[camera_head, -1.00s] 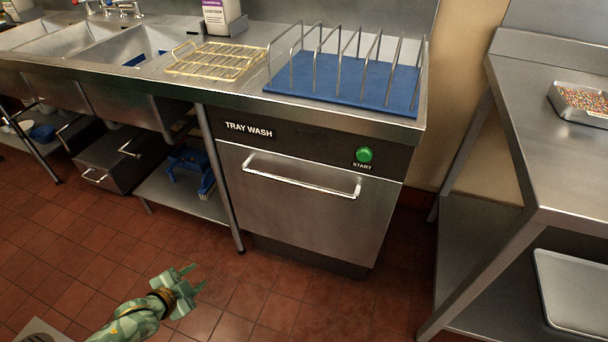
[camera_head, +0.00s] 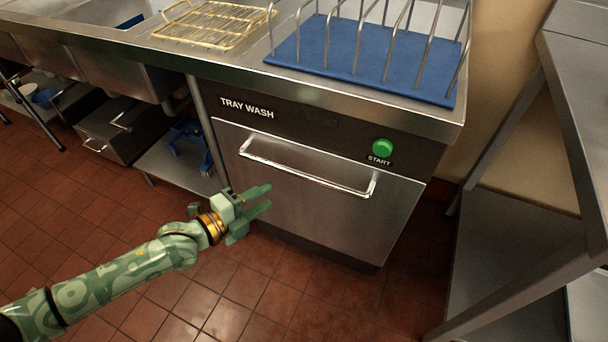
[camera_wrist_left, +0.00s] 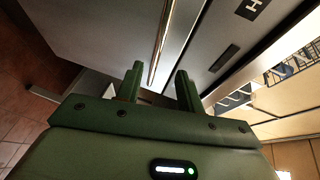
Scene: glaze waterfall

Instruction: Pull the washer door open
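The washer door (camera_head: 310,200) is a closed steel front panel under a dark strip marked TRAY WASH, with a green START button (camera_head: 382,148). A long bar handle (camera_head: 305,171) runs across its upper part. My left gripper (camera_head: 266,198) is open and empty, in front of the door and below the handle's left part in the head view. In the left wrist view the two fingertips (camera_wrist_left: 158,85) stand apart, with the bright handle bar (camera_wrist_left: 163,45) beyond and between them. The bar does not appear gripped. My right gripper is not in view.
Above the washer, a blue mat (camera_head: 365,62) holds a wire rack, beside a yellowish grid rack (camera_head: 212,24). A steel table (camera_head: 575,110) stands at the right. A lower shelf (camera_head: 180,165) is at the left. The tiled floor in front is free.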

